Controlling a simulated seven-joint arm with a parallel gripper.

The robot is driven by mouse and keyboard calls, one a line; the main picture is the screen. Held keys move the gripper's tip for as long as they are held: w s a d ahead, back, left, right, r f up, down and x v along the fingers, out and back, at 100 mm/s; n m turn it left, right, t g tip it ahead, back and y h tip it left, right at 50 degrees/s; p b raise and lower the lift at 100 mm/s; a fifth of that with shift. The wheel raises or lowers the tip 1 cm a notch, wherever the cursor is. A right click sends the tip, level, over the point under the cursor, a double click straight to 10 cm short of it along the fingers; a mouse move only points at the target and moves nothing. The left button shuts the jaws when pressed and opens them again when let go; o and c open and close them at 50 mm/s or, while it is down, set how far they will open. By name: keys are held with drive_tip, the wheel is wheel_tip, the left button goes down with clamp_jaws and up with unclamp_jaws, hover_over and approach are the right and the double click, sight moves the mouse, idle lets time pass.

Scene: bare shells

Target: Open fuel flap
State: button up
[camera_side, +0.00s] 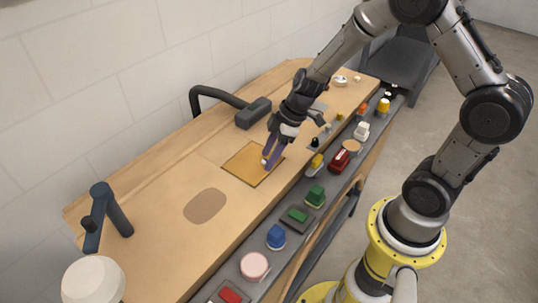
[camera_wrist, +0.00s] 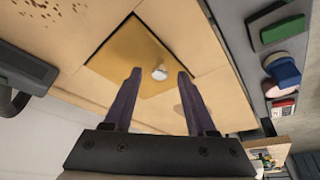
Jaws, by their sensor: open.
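The fuel flap appears as a square orange-yellow panel (camera_side: 252,166), lying flush with the wooden bench top and looking closed. My gripper (camera_side: 267,164) is over the right part of the panel in the side view, pointing down. Nothing is held. I cannot tell whether the fingertips touch the panel.
The wooden bench top (camera_side: 150,200) is mostly clear around the panel. A dark handle-like block (camera_side: 253,113) stands behind it. A dark blue bent post (camera_side: 117,215) is at left. A grey rail (camera_side: 235,270) with several coloured buttons and blocks runs along the front edge.

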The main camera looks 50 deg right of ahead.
drive_tip(key=shift+w+f, duration=0.1)
drive_tip(key=shift+f, duration=0.15)
clamp_jaws()
idle(1.4)
